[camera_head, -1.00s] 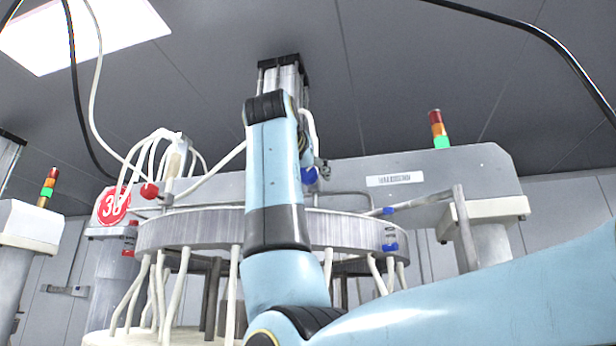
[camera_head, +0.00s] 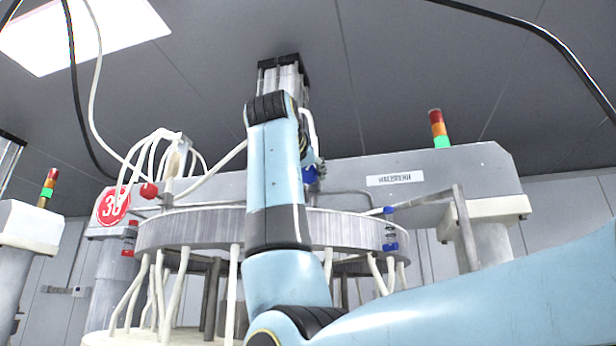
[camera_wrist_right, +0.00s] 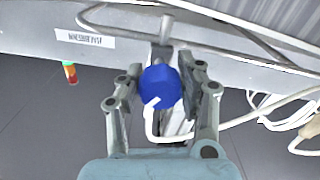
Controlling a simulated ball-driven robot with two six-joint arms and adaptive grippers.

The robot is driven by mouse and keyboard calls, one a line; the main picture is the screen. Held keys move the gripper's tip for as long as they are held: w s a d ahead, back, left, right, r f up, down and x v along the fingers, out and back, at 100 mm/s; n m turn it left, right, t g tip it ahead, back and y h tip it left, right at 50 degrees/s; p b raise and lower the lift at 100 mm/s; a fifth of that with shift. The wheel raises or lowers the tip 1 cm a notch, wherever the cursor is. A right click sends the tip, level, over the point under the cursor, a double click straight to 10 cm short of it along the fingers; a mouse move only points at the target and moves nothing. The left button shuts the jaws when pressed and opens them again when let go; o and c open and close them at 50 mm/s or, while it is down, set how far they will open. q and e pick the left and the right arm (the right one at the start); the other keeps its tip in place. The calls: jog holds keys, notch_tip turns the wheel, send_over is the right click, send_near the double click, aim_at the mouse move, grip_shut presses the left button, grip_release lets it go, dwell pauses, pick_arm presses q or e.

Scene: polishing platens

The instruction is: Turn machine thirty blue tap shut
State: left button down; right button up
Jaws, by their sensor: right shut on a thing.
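The blue tap (camera_wrist_right: 160,87) has a faceted knob and shows between the fingers of my right gripper (camera_wrist_right: 166,82) in the wrist view. The gripper is shut on the knob. In the head view the blue tap (camera_head: 310,175) shows only in part at the right edge of my right arm, beside the gripper (camera_head: 318,168). Machine thirty carries a round red sign (camera_head: 112,206), partly covered by white hoses. My left gripper is not in view.
A red tap (camera_head: 150,190) sits on the pipework to the left. A ring-shaped grey manifold (camera_head: 190,230) with white hoses hangs below. A grey beam with a white label (camera_head: 395,179) runs behind. A signal tower (camera_head: 438,130) stands on the right.

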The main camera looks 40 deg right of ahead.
aim_at(306, 173)
jog(key=n, duration=0.6)
jog(key=shift+n, duration=0.3)
dwell(0.4)
jog(key=o, duration=1.2)
jog(key=v, duration=0.7)
jog(key=shift+s+a, duration=0.15)
jog(key=shift+s, duration=0.05)
